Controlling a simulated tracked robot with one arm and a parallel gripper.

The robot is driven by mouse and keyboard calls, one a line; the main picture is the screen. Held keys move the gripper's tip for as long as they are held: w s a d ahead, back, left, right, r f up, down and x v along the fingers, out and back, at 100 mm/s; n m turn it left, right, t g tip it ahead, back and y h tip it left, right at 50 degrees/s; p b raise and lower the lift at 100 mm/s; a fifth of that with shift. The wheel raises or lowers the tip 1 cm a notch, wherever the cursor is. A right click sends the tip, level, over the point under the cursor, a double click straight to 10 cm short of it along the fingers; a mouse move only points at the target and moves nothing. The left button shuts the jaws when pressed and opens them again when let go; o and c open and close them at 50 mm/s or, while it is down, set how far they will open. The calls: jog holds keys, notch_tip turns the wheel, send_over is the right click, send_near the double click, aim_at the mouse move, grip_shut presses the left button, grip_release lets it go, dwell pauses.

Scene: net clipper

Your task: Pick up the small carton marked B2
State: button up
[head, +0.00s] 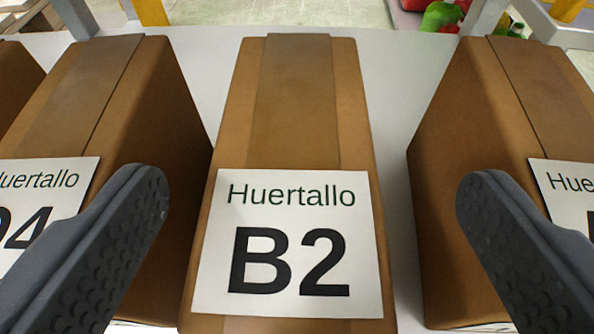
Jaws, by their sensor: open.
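The small brown carton marked B2 (300,130) stands in the middle of the head view on a pale grey shelf. Its front bears a white label (290,243) reading "Huertallo B2", and a tape strip runs along its top. My gripper (312,200) is open and empty, with one dark finger to the left of the carton and the other to its right. The fingers appear apart from the carton. The lower edge of the carton is cut off by the frame.
A carton with a label ending in 94 (95,95) stands close on the left. Another labelled carton (500,120) stands on the right, with a wider gap. Part of one more shows at the far left (15,80). Grey shelf surface (400,75) and posts lie behind.

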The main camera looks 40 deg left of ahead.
aim_at(294, 154)
jog(key=x, duration=0.2)
jog(key=b+x, duration=0.1)
jog(key=x, duration=0.1)
jog(key=shift+a+f, duration=0.35)
jog(key=shift+a, duration=0.05)
jog(key=c, duration=1.8)
jog(key=shift+r, duration=0.1)
grip_shut()
jog(key=shift+w+r, duration=0.1)
